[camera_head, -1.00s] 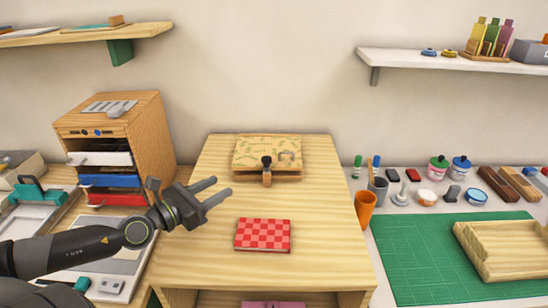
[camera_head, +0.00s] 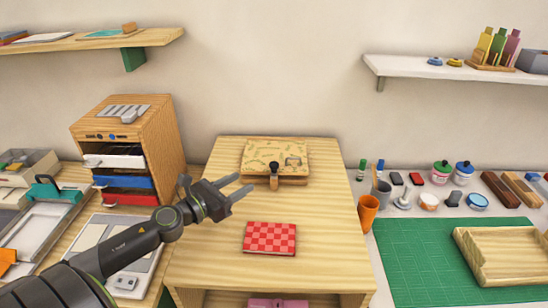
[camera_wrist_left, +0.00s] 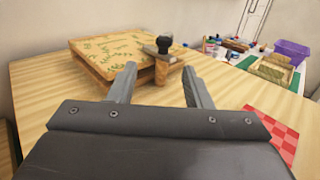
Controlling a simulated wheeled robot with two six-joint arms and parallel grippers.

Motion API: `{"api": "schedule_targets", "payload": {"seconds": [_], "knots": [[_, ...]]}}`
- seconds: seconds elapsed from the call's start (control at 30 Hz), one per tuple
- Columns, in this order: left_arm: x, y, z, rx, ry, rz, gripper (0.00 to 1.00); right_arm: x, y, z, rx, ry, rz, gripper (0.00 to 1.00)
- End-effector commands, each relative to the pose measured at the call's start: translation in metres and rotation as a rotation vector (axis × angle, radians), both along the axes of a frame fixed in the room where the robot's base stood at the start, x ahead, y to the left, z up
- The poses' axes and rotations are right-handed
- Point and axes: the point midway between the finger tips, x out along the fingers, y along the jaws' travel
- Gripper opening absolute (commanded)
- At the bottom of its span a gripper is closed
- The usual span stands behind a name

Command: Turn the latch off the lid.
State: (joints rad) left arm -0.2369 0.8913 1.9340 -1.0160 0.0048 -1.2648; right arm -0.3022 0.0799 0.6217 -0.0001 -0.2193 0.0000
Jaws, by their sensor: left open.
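The wooden box with a patterned tan lid (camera_head: 262,153) sits at the back of the wooden table. A latch with a black knob (camera_head: 274,168) is at the middle of its front edge. In the left wrist view the latch (camera_wrist_left: 162,45) lies across the lid's near corner, and the lid (camera_wrist_left: 108,50) is down on the box. My left gripper (camera_head: 236,187) is open and empty, in front of and to the left of the latch, apart from it. Its fingers (camera_wrist_left: 158,85) point toward the box in the wrist view. My right gripper is out of view.
A red checkered book (camera_head: 269,238) lies on the table in front of the box. A drawer cabinet (camera_head: 150,140) stands at the left.

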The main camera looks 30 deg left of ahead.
Motion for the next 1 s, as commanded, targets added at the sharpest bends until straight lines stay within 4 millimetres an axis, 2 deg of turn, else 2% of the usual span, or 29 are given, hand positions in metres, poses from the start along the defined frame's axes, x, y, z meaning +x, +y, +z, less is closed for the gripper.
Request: {"api": "schedule_targets", "payload": {"seconds": [0.03,0.17,0.37,0.53,0.8,1.0], "knots": [[0.003,-0.002,0.005,-0.007,0.001,0.0,0.45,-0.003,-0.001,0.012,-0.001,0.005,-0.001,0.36],[0.008,-0.008,0.005,-0.01,0.001,-0.007,0.45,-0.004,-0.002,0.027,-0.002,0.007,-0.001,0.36],[0.036,-0.015,0.005,-0.01,0.0,-0.007,0.45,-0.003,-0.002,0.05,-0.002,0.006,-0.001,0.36],[0.066,-0.022,0.003,-0.01,0.001,-0.008,0.45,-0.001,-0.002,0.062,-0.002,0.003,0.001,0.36],[0.106,-0.032,-0.001,-0.007,0.002,-0.009,0.45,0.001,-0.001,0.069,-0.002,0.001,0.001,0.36],[0.119,-0.034,-0.002,-0.004,0.003,-0.009,0.45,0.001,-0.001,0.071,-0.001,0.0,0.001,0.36]]}}
